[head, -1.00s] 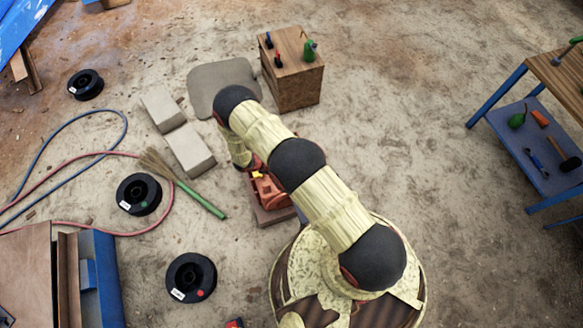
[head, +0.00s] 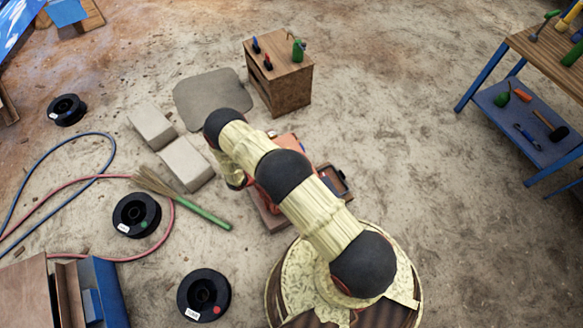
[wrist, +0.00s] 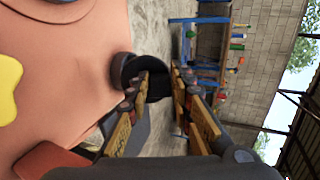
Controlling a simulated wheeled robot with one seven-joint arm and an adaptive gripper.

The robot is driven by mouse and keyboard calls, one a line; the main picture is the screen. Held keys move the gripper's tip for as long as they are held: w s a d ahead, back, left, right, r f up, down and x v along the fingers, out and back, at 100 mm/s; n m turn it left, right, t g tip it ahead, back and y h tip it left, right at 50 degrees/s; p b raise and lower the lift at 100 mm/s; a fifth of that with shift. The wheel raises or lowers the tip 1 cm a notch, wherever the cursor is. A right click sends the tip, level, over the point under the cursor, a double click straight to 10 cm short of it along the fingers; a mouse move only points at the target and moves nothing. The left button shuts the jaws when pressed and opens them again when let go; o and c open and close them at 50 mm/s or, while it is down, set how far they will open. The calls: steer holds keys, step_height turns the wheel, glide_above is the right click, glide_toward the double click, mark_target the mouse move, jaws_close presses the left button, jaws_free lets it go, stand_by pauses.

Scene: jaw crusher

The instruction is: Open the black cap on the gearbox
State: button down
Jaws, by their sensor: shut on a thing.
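The gearbox is an orange-red casing (wrist: 70,70) filling the left of the wrist view, with a yellow patch (wrist: 8,88) on it. In the head view part of the orange gearbox (head: 290,141) shows behind my arm. The black cap (wrist: 124,68) sticks out from the casing's right side in the wrist view. My gripper (wrist: 160,82) has its two fingers on either side of a dark part of the cap, shut on it. My arm hides the gripper and the cap in the head view.
A wooden cabinet (head: 279,78) with small tools stands behind the gearbox. Pale blocks (head: 186,162), a green-handled broom (head: 207,217) and black spools (head: 137,215) lie to the left. A blue-legged workbench (head: 540,125) stands at the right. Floor between gearbox and bench is clear.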

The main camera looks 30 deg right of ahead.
steer(key=shift+w+a, duration=0.15)
steer(key=c, duration=1.9)
jaws_free()
steer(key=shift+o, duration=1.2)
steer(key=shift+o, duration=0.5)
steer(key=v, duration=1.2)
